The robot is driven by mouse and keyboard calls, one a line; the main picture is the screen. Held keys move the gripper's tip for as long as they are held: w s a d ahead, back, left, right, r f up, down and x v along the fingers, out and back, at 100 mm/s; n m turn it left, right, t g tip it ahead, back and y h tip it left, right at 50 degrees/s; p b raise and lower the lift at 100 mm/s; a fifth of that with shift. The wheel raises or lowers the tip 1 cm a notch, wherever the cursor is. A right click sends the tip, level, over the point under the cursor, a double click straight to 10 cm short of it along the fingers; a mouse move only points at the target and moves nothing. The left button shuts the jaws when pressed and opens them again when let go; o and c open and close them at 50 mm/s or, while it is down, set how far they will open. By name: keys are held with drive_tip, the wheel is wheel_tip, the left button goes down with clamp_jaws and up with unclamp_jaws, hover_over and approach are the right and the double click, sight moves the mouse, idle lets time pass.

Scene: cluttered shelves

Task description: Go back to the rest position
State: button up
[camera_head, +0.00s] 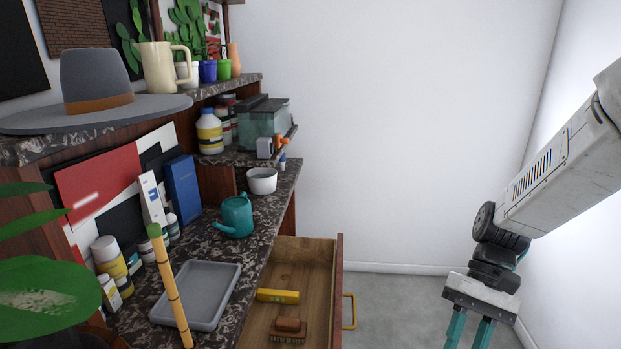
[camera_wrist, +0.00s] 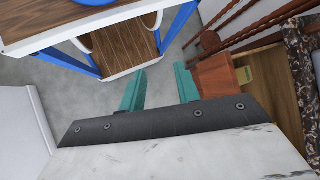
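My gripper (camera_head: 469,334) hangs at the lower right of the head view, at the end of my raised arm, with its teal fingers pointing down over the grey floor. The wrist view shows both teal fingers (camera_wrist: 160,86) spread apart with nothing between them. The gripper is open and empty, to the right of the shelf unit and its open drawer (camera_head: 255,325). The lower ends of the fingers are cut off by the head view's bottom edge.
The drawer holds a yellow box (camera_head: 278,296) and a brown brush (camera_head: 289,328). A grey tray (camera_head: 212,290), a teal watering can (camera_head: 236,216) and a white bowl (camera_head: 262,181) stand on the counter. A blue-framed wooden stand (camera_wrist: 125,48) is in the wrist view.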

drive_tip(key=s+r+t+h, duration=0.2)
drive_tip(key=s+r+t, duration=0.2)
drive_tip(key=r, duration=0.3)
drive_tip(key=s+d+r+n+t+h, duration=0.1)
drive_tip(key=s+r+t+h, duration=0.1)
drive_tip(key=s+r, duration=0.3)
wheel_tip(320, 180, up, 2)
drive_tip(key=shift+s+r+t+h, duration=0.15)
drive_tip(key=shift+t+h, duration=0.25)
drive_tip(key=shift+t, duration=0.5)
